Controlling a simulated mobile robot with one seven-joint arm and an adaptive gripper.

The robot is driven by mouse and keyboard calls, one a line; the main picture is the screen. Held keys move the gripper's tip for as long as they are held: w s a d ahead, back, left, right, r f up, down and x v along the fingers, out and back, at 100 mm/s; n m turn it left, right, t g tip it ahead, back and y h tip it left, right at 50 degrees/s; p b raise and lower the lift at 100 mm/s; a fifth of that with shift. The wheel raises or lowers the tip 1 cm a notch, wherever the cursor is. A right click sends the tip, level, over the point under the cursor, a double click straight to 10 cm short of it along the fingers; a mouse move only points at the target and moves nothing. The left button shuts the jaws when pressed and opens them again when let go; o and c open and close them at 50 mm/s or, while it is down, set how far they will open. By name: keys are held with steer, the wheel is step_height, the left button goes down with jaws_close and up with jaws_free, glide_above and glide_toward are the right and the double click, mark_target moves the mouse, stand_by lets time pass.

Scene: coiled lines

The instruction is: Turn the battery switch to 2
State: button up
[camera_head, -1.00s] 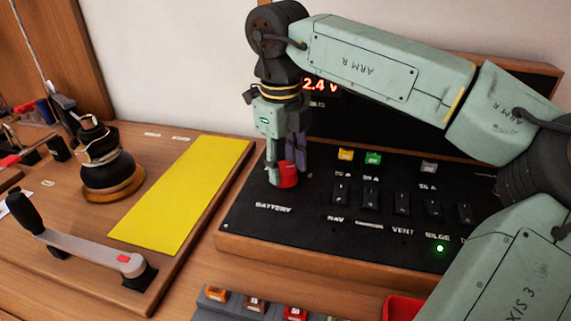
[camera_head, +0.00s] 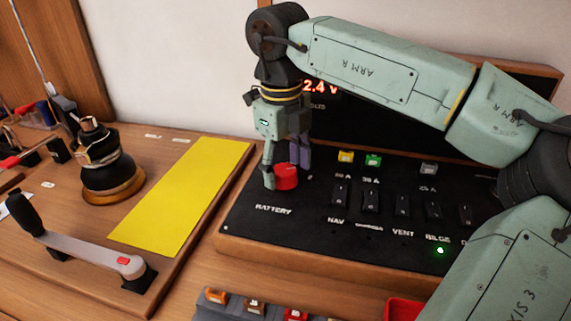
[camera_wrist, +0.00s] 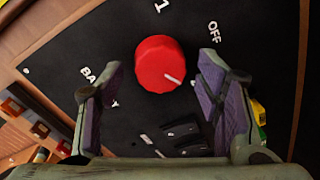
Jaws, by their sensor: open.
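The red battery switch knob (camera_head: 287,177) sits on the black panel above the word BATTERY. In the wrist view the knob (camera_wrist: 158,58) shows a white pointer line aimed toward the lower right, away from the labels 1 (camera_wrist: 161,6) and OFF (camera_wrist: 214,33). My gripper (camera_head: 285,175) points down over the knob, fingers open on either side. In the wrist view, gaps show between the knob and both purple-padded fingers. Part of the BATTERY label (camera_wrist: 100,85) is hidden behind the left finger there.
The black panel (camera_head: 300,233) has a wooden rim and a row of rocker switches (camera_head: 371,201) right of the knob. A green light (camera_head: 440,250) glows near BILGE. A yellow mat (camera_head: 182,198), a winch (camera_head: 105,170) and a crank handle (camera_head: 90,250) lie left.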

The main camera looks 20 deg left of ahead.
mark_target(282, 172)
steer(key=shift+r, duration=0.1)
step_height(282, 172, up, 12)
steer(key=shift+s+a, duration=0.15)
steer(key=shift+s, duration=0.15)
stand_by(0.3)
